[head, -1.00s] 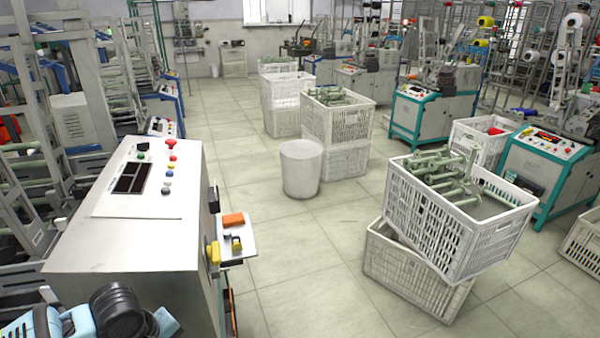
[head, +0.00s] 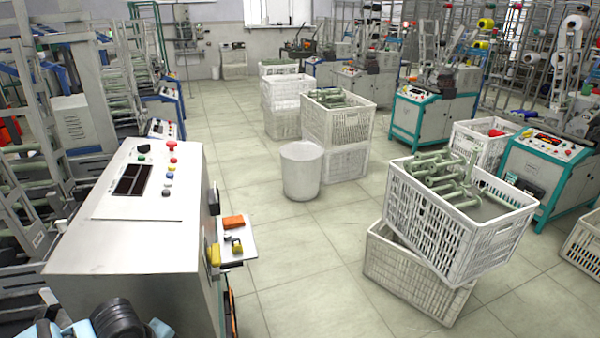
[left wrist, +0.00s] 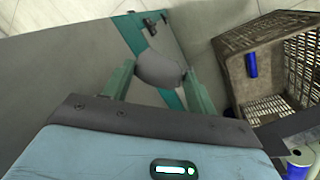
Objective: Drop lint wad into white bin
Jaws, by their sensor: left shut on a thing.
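The white bin (head: 301,171) stands upright on the floor near the middle of the head view, left of stacked white crates. In the left wrist view, a rounded grey lint wad (left wrist: 160,69) sits between the two green fingers of my left gripper (left wrist: 159,66). The fingers are shut on it from both sides. In the head view only a dark and blue part of my left arm shows at the bottom left; its fingers and the wad are not visible there. The bin is not seen in the left wrist view. My right gripper is in neither view.
A grey control cabinet (head: 120,240) fills the left front. A tilted white crate of green bobbins (head: 425,226) rests on another crate at the right. Open tiled floor (head: 320,255) lies between them. A brown crate (left wrist: 240,66) shows in the left wrist view.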

